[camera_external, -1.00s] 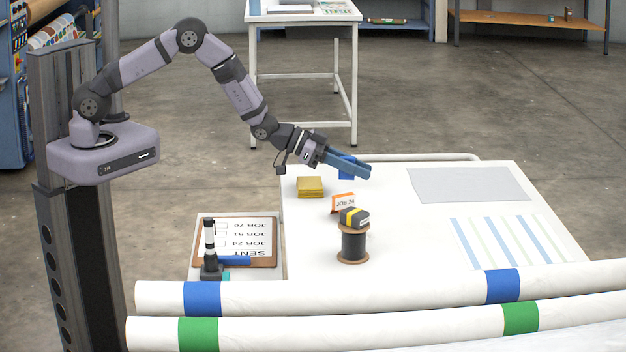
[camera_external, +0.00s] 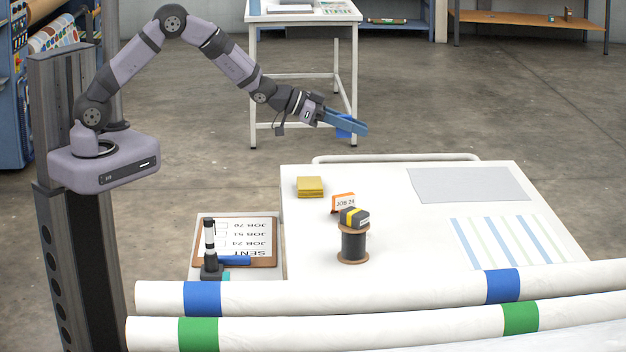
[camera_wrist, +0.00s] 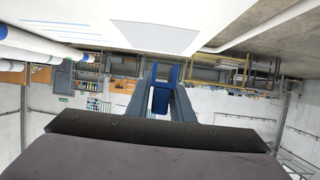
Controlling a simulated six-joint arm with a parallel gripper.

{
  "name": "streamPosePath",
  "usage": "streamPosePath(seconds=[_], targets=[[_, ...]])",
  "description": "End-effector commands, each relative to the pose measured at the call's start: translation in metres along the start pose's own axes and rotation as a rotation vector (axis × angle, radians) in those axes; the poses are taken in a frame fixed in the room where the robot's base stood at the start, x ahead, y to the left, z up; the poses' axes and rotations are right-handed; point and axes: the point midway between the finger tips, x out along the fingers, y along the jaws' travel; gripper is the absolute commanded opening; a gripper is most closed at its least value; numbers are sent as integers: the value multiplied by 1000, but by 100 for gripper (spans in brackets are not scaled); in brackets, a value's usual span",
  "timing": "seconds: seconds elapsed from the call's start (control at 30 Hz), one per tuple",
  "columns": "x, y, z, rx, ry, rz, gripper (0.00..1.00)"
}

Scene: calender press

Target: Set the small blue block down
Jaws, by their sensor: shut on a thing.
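The small blue block (camera_external: 344,127) is held between the blue fingers of my gripper (camera_external: 347,124), above the far left part of the white table (camera_external: 400,235). In the wrist view the blue block (camera_wrist: 160,99) sits between the two fingers (camera_wrist: 161,90). My gripper is shut on it, and the fingers partly hide it in the outside view. The block is clear of the table top.
A clipboard (camera_external: 262,229) lies left. White rolls (camera_external: 350,291) cross the front. The table's right side has free room.

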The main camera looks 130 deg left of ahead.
Motion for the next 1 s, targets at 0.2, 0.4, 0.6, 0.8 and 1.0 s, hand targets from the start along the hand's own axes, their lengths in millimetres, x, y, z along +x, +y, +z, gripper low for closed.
streamPosePath(seconds=[0.2, 0.4, 0.6, 0.8, 1.0], targets=[[-37, -69, 4, -39, -1, -95, 0], [-64, -83, 21, -46, -3, -109, 0], [-72, -68, 43, -36, -6, -80, 0], [-75, -57, 55, -25, -2, -59, 0], [-71, -57, 61, -27, -5, -62, 0]])
